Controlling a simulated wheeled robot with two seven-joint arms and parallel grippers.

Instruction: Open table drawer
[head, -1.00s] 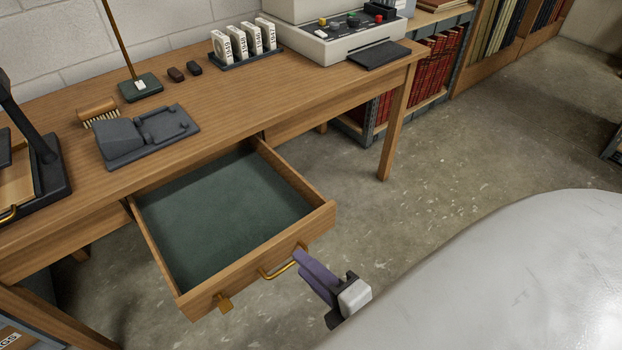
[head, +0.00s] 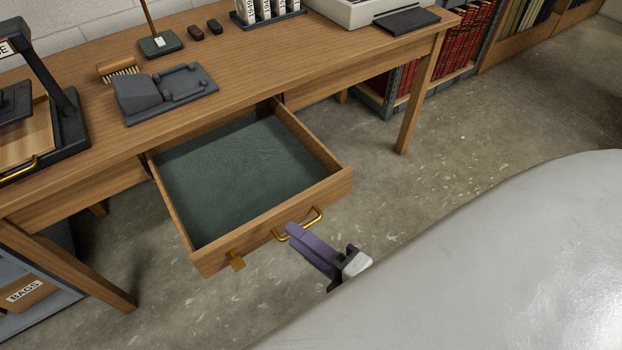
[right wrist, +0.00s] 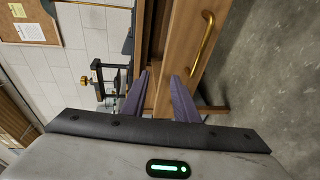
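The table drawer (head: 270,220) stands pulled out of the wooden table (head: 250,70), showing an empty green-lined inside. Its brass handle (head: 314,218) is on the drawer front, and shows upright in the right wrist view (right wrist: 203,45). My right gripper (head: 290,232) is at the drawer front, its purple fingers overlapping the handle in the head view. In the right wrist view its two fingers (right wrist: 160,90) are apart, with the handle outside them, beyond the right-hand finger. Whether a finger touches the handle cannot be told. My left gripper is not in view.
A dark grey device (head: 165,92), a brush (head: 118,68) and a black stand (head: 60,125) are on the tabletop. A table leg (head: 420,95) stands right of the drawer. A shelf (head: 450,60) of red volumes is behind it. The concrete floor before the drawer is clear.

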